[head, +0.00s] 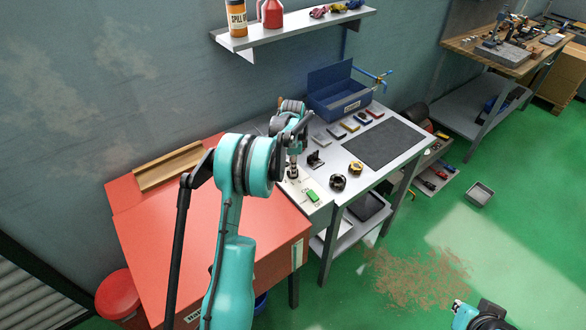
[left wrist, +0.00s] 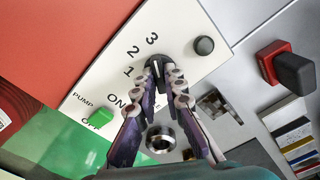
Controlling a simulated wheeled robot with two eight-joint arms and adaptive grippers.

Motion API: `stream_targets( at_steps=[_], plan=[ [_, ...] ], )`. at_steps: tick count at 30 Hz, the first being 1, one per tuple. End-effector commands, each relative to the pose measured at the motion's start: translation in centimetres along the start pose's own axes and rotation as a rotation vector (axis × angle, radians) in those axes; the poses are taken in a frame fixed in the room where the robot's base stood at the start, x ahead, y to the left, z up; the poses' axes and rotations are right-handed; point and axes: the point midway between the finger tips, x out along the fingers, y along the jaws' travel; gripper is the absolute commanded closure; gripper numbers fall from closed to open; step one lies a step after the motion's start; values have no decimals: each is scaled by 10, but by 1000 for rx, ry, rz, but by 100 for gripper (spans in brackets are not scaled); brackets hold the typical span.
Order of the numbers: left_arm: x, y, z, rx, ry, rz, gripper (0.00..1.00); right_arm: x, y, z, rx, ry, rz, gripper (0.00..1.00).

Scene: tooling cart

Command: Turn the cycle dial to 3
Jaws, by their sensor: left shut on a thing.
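The cycle dial (left wrist: 156,68) is a dark knob on a pale control panel (left wrist: 107,69) in the left wrist view. The printed numbers 1, 2 and 3 curve around its left and upper side. My left gripper (left wrist: 157,72) is shut on the dial, a fingertip on each side. The fingers cover part of the dial, and I cannot tell exactly which number it points to. In the head view the panel lies at the left end of the grey bench, and my left gripper (head: 293,172) reaches down over it.
On the panel are a green pump switch (left wrist: 101,117) by ON and OFF, and a round black knob (left wrist: 204,46). The bench also holds a blue toolbox (head: 340,103), a dark mat (head: 383,143) and several small parts. A red surface (head: 150,225) adjoins on the left.

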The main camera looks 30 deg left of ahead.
Motion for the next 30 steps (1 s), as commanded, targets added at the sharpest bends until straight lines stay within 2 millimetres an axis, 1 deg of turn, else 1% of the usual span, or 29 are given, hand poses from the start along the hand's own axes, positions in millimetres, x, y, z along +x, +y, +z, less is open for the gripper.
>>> stream_targets(
  at_steps=[1, 2, 3, 4, 13, 17, 20, 27, 30],
  plan=[
    [0, -1, 0, 1, 0, -2, 100, 0, 0, 0, 0, 0, 0, 100],
    [0, -1, 0, 1, 0, -2, 87, 0, 0, 0, 0, 0, 0, 100],
    [0, -1, 0, 0, 0, -2, 77, 0, 0, 0, 0, 0, 0, 100],
    [0, -1, 0, 0, 0, -2, 69, 0, 0, 0, 0, 0, 0, 100],
    [-1, 0, 0, 0, 0, -1, 69, 0, 0, 0, 0, 0, 0, 100],
    [-10, 0, 0, 0, 0, -1, 69, 0, 0, 0, 0, 0, 0, 100],
    [-27, 0, 0, 0, 0, -1, 69, 0, 0, 0, 0, 0, 0, 100],
    [-80, 0, 0, 0, 0, -1, 69, 0, 0, 0, 0, 0, 0, 100],
    [-98, 0, 0, 0, 0, -1, 69, 0, 0, 0, 0, 0, 0, 100]
  ],
)
